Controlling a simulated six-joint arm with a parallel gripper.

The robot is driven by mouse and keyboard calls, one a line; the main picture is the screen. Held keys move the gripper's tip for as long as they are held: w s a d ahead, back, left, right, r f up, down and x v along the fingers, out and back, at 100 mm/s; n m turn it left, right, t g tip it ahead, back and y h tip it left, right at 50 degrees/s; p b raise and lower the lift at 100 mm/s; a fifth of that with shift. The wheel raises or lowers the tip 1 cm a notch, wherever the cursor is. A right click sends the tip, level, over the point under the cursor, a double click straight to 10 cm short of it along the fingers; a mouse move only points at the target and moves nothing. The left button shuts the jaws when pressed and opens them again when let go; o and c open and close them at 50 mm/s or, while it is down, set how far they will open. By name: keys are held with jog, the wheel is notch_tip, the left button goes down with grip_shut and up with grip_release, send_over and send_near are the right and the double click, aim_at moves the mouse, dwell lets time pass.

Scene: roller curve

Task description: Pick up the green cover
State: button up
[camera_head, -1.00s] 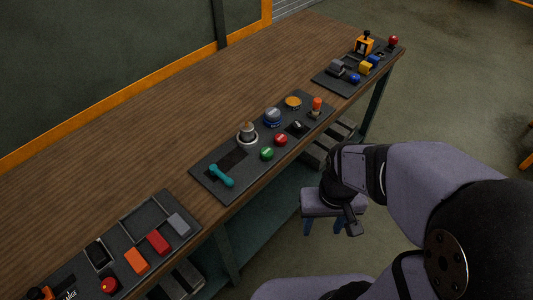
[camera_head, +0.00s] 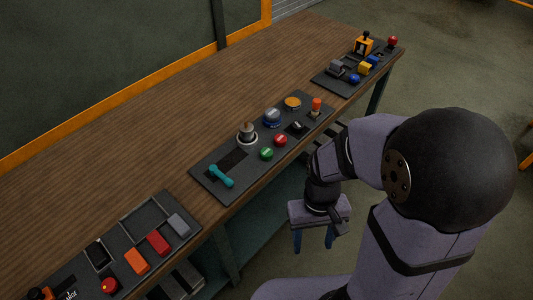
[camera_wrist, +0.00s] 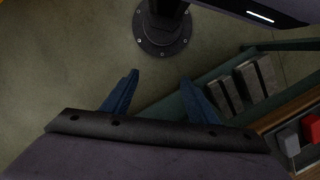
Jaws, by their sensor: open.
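The task's green cover looks to be the small round green cap (camera_head: 267,153) on the middle dark panel (camera_head: 205,178), beside a red cap (camera_head: 281,140). It rests there untouched. My gripper (camera_head: 313,246) is in front of the bench, off to the right of the green cap and apart from it, with its blue fingers pointing down. In the wrist view my gripper (camera_wrist: 159,77) has its fingers spread with nothing between them. The green cap does not show in the wrist view.
Other panels hold a red block (camera_head: 157,242) and a yellow block (camera_head: 365,67). The wooden bench top (camera_head: 130,140) behind is clear.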

jog(key=w+a+f, duration=0.3)
jog(key=w+a, duration=0.1)
jog(key=w, duration=0.7)
jog(key=n+t+y, duration=0.1)
jog(key=n+t, duration=0.2)
jog(key=t, duration=0.1)
send_near(267, 151)
jog(key=shift+a+f, duration=0.35)
jog(key=shift+f, duration=0.3)
jog(key=shift+w+f+p, duration=0.2)
jog(key=shift+f+p, duration=0.45)
jog(key=shift+f, duration=0.55)
jog(key=shift+w+f+p, duration=0.2)
jog(key=shift+f+p, duration=0.45)
jog(key=shift+f, duration=0.55)
jog(key=shift+w+f+p, duration=0.2)
jog(key=shift+f+p, duration=0.45)
jog(key=shift+f, duration=0.6)
jog(key=c, duration=1.1)
